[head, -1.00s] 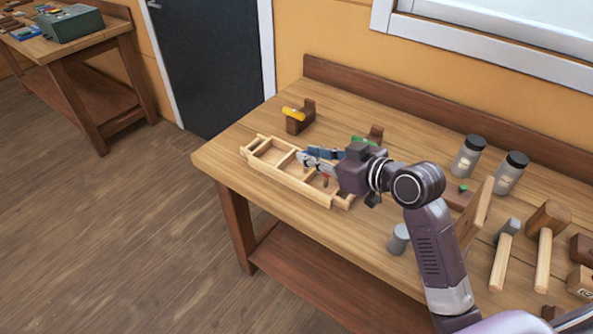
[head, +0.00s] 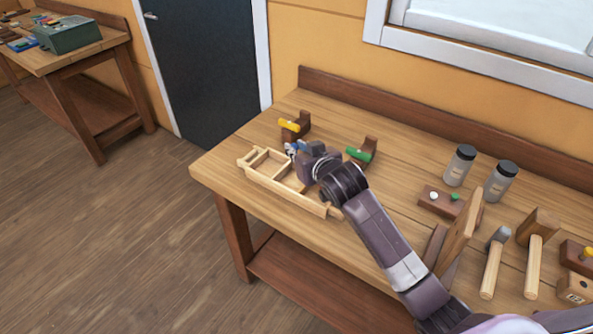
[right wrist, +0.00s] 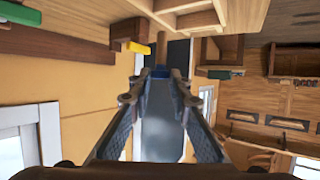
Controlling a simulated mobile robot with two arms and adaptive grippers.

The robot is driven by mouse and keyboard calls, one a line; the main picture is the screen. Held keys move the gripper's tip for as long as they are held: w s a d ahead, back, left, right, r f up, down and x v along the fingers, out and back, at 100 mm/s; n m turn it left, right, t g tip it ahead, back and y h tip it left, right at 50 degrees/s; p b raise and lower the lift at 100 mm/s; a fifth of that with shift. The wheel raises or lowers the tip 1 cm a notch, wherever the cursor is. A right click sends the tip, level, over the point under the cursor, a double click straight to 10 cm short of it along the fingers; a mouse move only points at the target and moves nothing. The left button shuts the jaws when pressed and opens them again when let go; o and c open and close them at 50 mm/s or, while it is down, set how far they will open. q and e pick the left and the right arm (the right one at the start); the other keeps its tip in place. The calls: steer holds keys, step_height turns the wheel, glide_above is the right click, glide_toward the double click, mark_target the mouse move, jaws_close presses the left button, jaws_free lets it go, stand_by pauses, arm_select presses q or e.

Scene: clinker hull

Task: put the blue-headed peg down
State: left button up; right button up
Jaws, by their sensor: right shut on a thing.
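In the head view the peg is too small and too covered by the gripper to make out. I cannot tell whether its shaft touches the frame. My left gripper is not in view.
Wooden blocks with a yellow bar (head: 289,125) and a green bar (head: 359,154) stand behind the frame. Two jars (head: 459,168), a dark block with white and green knobs (head: 435,207), and mallets (head: 536,255) are at right. The bench's left front corner is bare.

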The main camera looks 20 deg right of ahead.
step_height(320, 180, down, 9)
steer(key=shift+r+p, duration=0.1)
steer(key=shift+p, duration=0.2)
steer(key=o, duration=0.7)
steer(key=b+v, duration=0.1)
steer(key=v, duration=1.1)
